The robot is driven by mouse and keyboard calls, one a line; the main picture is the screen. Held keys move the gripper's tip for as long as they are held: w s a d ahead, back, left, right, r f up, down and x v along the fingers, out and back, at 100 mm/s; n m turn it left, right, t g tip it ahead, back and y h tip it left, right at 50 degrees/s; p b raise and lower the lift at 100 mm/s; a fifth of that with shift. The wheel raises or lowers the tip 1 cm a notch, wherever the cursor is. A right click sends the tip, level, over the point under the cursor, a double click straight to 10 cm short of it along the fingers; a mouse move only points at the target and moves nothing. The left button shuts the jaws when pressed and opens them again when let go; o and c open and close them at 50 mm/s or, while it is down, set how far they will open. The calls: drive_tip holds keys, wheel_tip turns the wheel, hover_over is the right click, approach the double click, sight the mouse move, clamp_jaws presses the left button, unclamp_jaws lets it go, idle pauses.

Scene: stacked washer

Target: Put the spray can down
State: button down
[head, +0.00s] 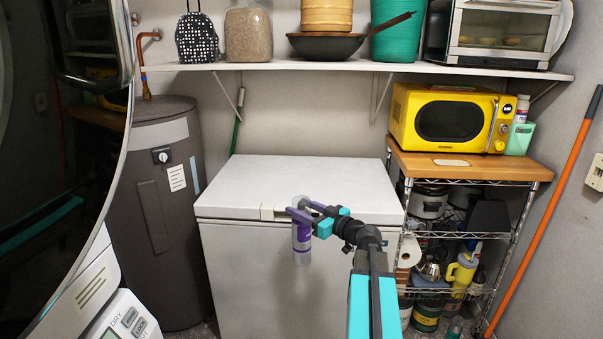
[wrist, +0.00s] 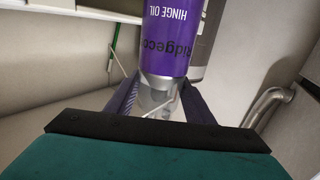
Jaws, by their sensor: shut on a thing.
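The spray can (head: 302,240) is purple and pale grey, and it hangs upright from my gripper (head: 303,212) in the head view. My gripper is shut on the can's top end. The can shows against the upper front of the white chest freezer (head: 300,185), near its latch; I cannot tell how far it is from the freezer. In the wrist view the can (wrist: 175,40) has a purple label reading "HINGE OIL". My gripper's fingers (wrist: 160,98) stand on both sides of its narrow clear top there. The can's far end is cut off by the frame.
The freezer lid is bare. A wooden-topped wire rack (head: 470,165) with a yellow microwave (head: 450,118) stands to the right. A grey water heater (head: 165,220) stands to the left. A loaded wall shelf (head: 350,68) runs above. An orange pole (head: 545,205) leans at the right.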

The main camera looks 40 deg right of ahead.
drive_tip(key=s+d+r+m+h+p, duration=0.2)
drive_tip(key=s+d+r+h+p, duration=0.1)
drive_tip(key=d+r+p, duration=0.5)
drive_tip(key=s+d+r+m+h+p, duration=0.2)
drive_tip(key=s+d+r+h+p, duration=0.1)
drive_tip(key=d+r+p, duration=0.4)
wheel_tip(320, 180, up, 4)
drive_tip(key=s+d, duration=0.1)
drive_tip(key=d, duration=0.1)
drive_tip(key=shift+d+p, duration=0.3)
drive_tip(key=shift+p, duration=0.05)
drive_tip(key=shift+w+r, duration=0.1)
drive_tip(key=w+d+f+p, duration=0.1)
drive_tip(key=w+d+p, duration=0.2)
drive_tip(key=w+d, duration=0.6)
drive_tip(key=shift+w+d+f+p, duration=0.25)
drive_tip(key=shift+w+d+p, duration=0.15)
drive_tip(key=shift+w, duration=1.45)
drive_tip(key=shift+f, duration=0.1)
drive_tip(key=shift+f+p, duration=0.65)
drive_tip(key=shift+f, duration=1.15)
drive_tip(key=c, duration=0.8)
unclamp_jaws()
drive_tip(key=shift+c, duration=0.2)
